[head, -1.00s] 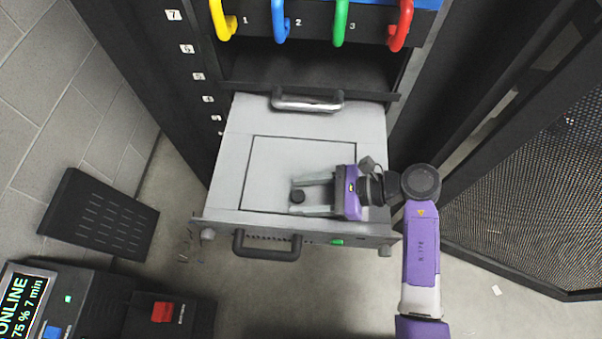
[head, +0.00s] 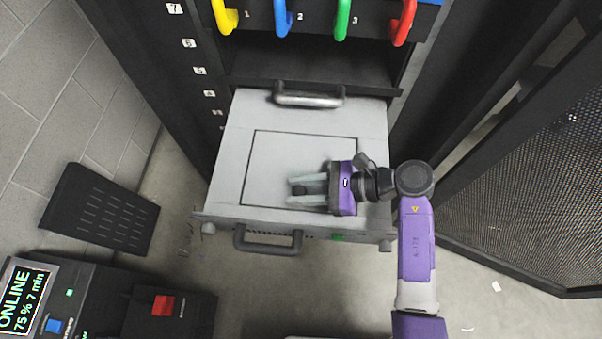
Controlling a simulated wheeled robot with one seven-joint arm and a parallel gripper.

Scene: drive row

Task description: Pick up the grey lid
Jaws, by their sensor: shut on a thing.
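The grey lid (head: 285,155) is a flat square panel outlined in black in the top of the pulled-out grey unit (head: 238,112). My gripper (head: 292,188), purple with two grey fingers, reaches in from the right and is shut on the knob. The lid looks flush with the unit's top; I cannot tell whether it is raised at all.
Behind the unit is the dark rack with yellow, blue, green and red handles (head: 342,18). A mesh door (head: 530,190) stands at the right. A black slotted panel (head: 98,210) lies at the left, above a device with a lit screen (head: 22,298).

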